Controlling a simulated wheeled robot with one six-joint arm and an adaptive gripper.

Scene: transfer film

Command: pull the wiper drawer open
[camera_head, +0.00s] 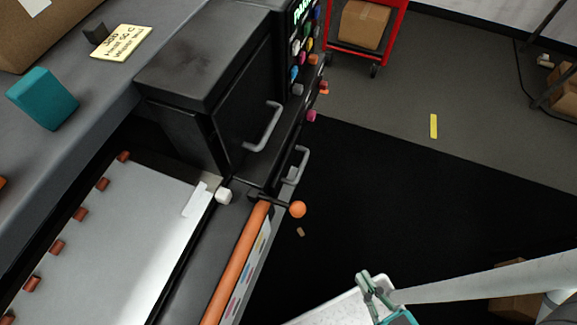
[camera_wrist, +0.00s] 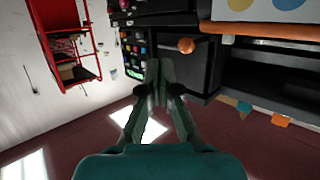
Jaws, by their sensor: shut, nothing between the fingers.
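A black machine cabinet (camera_head: 205,60) stands at the upper middle of the head view. A grey bar handle (camera_head: 265,128) is on its front face, and a second grey handle (camera_head: 297,165) sits lower on the front. I cannot tell from any label which one belongs to the wiper drawer; both fronts look closed. My gripper (camera_head: 370,284) is in the lower right of the head view, apart from both handles. In the wrist view my gripper (camera_wrist: 158,85) has its fingers together with nothing between them, and dark machine parts lie beyond.
An orange ball knob (camera_head: 298,209) sticks out beside an orange rail (camera_head: 238,262). A red cart (camera_head: 368,50) stands at the back. A teal block (camera_head: 43,98) and yellow note (camera_head: 121,42) are on the bench. The black floor mat (camera_head: 400,190) right of the machine is mostly clear.

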